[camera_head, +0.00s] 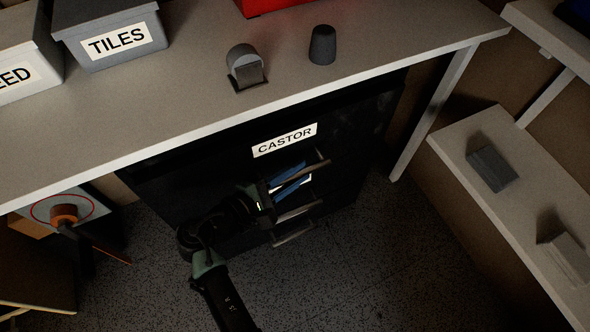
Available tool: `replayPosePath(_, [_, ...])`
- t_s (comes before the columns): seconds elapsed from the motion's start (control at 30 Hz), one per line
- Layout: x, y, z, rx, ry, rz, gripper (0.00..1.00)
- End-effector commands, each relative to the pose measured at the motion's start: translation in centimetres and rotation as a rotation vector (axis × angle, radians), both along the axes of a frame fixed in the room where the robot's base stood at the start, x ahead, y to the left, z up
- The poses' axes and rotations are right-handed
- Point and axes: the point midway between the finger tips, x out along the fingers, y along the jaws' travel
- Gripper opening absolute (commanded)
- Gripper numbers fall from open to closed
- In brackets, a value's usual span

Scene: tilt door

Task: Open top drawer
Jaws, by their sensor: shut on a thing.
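The black cabinet (190,190) stands under the workbench and bears a white CASTOR label (285,140). Its top drawer handle (318,165) is a grey bar below the label. Two lower handles show, one (298,212) under the other (292,235). My gripper (274,190) is at the left part of the top handle and is shut on it, though the fingertips are dark and hard to make out. Blue and pale surfaces (290,172) show beside the top handle; whether they lie inside the drawer is unclear.
The workbench (200,105) overhangs the cabinet, with a leg (432,115) to its right. A TILES box (110,35), a grey cup (322,45) and a red case (285,5) stand on top. A shelf (520,205) with grey blocks is right. Floor (390,265) in front is clear.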

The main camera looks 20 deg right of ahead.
Motion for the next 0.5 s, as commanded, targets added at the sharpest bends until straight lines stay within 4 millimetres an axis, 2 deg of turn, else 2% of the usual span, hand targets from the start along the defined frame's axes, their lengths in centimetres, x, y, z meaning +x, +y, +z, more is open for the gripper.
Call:
replayPosePath(0.17, [-2.2,0.0,0.5,-0.001,0.006,0.002,0.00])
replayPosePath(0.27, [-4.4,-0.1,0.7,-0.002,0.010,0.001,0.00])
replayPosePath(0.5, [-11.2,-0.3,0.9,-0.003,0.013,0.002,0.00])
